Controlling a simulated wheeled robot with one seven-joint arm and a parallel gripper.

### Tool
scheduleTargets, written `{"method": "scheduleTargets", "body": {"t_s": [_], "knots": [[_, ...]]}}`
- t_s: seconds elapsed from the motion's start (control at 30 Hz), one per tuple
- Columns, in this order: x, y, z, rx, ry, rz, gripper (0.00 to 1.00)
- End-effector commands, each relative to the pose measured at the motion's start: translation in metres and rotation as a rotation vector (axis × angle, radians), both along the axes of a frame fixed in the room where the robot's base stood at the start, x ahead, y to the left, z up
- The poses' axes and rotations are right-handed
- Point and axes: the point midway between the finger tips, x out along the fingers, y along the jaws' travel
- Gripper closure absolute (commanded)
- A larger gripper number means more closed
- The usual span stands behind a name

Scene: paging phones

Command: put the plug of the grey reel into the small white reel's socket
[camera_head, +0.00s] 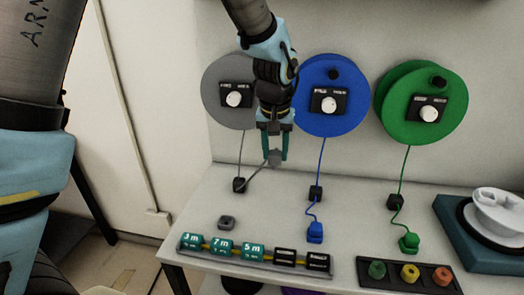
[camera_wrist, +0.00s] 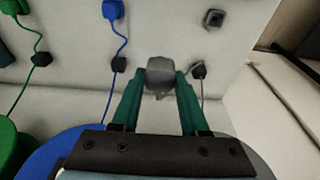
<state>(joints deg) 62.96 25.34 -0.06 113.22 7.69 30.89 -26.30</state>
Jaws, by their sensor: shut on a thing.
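The grey reel (camera_head: 225,92) hangs on the wall at left, with a black knob panel. Its cable runs down through a small black block (camera_head: 239,185) on the table and up to the grey plug (camera_head: 275,159). My gripper (camera_head: 274,152) is shut on this plug above the table; the plug also shows between the green fingers in the wrist view (camera_wrist: 160,76). The small white reel (camera_head: 497,212) sits on a dark teal base (camera_head: 480,250) at the far right, partly cut off by the frame. I cannot make out a socket on it.
Blue (camera_head: 330,100) and green (camera_head: 428,98) reels hang alongside; their blue (camera_head: 315,233) and green (camera_head: 409,243) plugs rest on the table. A grey block with a dark hole (camera_head: 227,223) lies near the labelled rack (camera_head: 171,257). A tray of coloured pieces (camera_head: 440,285) stands right.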

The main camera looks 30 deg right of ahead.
Motion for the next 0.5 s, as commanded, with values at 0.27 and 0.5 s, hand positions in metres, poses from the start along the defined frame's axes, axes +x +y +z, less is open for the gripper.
{"method": "scheduleTargets", "body": {"t_s": [0.27,0.5], "knots": [[-0.020,-0.026,0.000,0.000,0.000,-0.003,0.96],[-0.036,-0.048,0.000,-0.001,0.000,-0.003,0.96]]}}
